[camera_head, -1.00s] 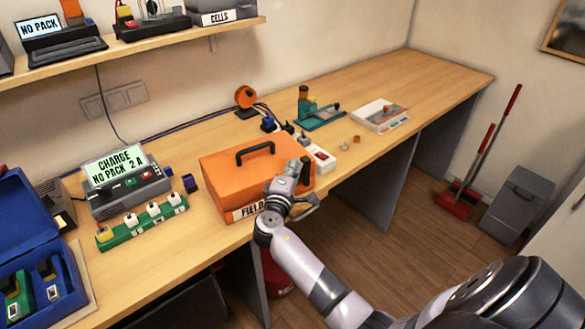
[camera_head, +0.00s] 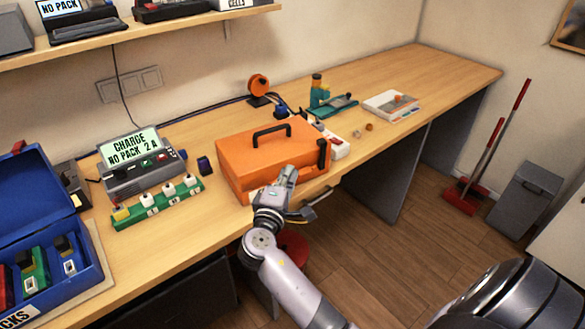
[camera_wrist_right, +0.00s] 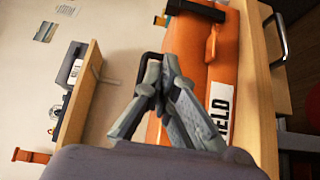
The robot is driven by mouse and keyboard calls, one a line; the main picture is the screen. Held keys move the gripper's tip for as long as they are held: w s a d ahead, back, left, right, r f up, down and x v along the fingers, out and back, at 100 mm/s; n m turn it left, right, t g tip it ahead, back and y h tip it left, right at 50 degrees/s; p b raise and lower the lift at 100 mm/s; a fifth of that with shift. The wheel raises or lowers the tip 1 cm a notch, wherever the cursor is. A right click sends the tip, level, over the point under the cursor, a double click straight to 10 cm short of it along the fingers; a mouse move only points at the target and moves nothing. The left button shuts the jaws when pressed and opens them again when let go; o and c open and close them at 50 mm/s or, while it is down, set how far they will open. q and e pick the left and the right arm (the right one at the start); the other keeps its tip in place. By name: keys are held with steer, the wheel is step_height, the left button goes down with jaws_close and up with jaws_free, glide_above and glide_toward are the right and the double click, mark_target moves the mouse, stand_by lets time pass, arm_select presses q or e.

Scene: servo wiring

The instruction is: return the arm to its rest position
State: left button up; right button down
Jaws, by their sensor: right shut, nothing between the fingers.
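My right gripper (camera_head: 286,177) is in front of the orange field box (camera_head: 262,155), over the bench's front edge, and covers part of the box's front and label. In the right wrist view its fingertips (camera_wrist_right: 153,72) meet with nothing between them, and the orange box (camera_wrist_right: 187,42) lies beyond them. Whether the gripper touches the box I cannot tell. My right arm reaches up from the bottom of the head view. My left gripper is not in view.
A charger (camera_head: 140,165) and green strip (camera_head: 158,203) stand left of the box, with a blue open case (camera_head: 42,190) at far left. A power strip (camera_head: 338,148) and white tray (camera_head: 392,106) are to the right.

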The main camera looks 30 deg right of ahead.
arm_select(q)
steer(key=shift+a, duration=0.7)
